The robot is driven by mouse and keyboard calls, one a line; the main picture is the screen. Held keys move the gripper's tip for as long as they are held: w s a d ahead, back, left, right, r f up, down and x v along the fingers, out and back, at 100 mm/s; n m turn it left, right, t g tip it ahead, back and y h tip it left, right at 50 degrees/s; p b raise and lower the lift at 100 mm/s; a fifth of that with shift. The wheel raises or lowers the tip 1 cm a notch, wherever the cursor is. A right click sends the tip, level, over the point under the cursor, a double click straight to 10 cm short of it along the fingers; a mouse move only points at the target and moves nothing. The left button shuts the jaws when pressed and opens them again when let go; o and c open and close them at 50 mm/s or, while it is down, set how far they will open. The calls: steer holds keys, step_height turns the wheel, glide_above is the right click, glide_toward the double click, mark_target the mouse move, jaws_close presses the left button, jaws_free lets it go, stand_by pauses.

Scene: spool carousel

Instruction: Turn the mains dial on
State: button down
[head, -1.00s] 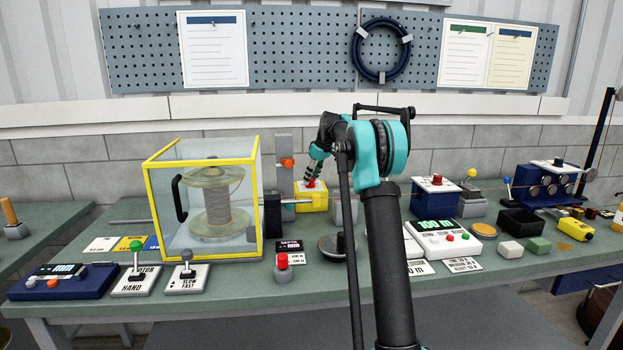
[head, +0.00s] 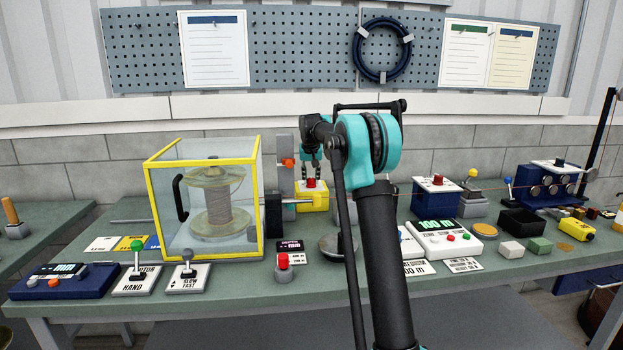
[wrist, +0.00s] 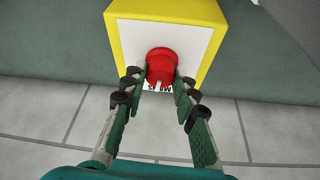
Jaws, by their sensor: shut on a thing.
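The mains dial is a red round knob (wrist: 161,67) with a pale mark on its near side. It sits on the white face of a yellow box (wrist: 121,38), with partly covered lettering below it. In the head view the red knob (head: 311,184) and its yellow box (head: 318,205) stand at the back of the bench, right of the spool case. My gripper (wrist: 161,72) has its two fingers on either side of the knob, shut on it. In the head view my gripper (head: 311,178) reaches down onto the knob from above.
A clear case with yellow edges (head: 258,200) holding a spool stands left of the dial. A grey post with an orange knob (head: 288,163) stands beside the box. A red button (head: 283,259) and a counter (head: 436,227) are nearer the bench front.

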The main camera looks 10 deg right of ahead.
mark_target(311, 179)
steer(key=shift+a+m+h, duration=0.1)
steer(key=shift+m+h, duration=0.4)
steer(key=shift+m, duration=0.8)
steer(key=shift+g, duration=0.3)
steer(key=c, duration=1.2)
jaws_free()
steer(key=shift+r, duration=0.1)
step_height(311, 179, up, 10)
steer(key=shift+f, duration=0.1)
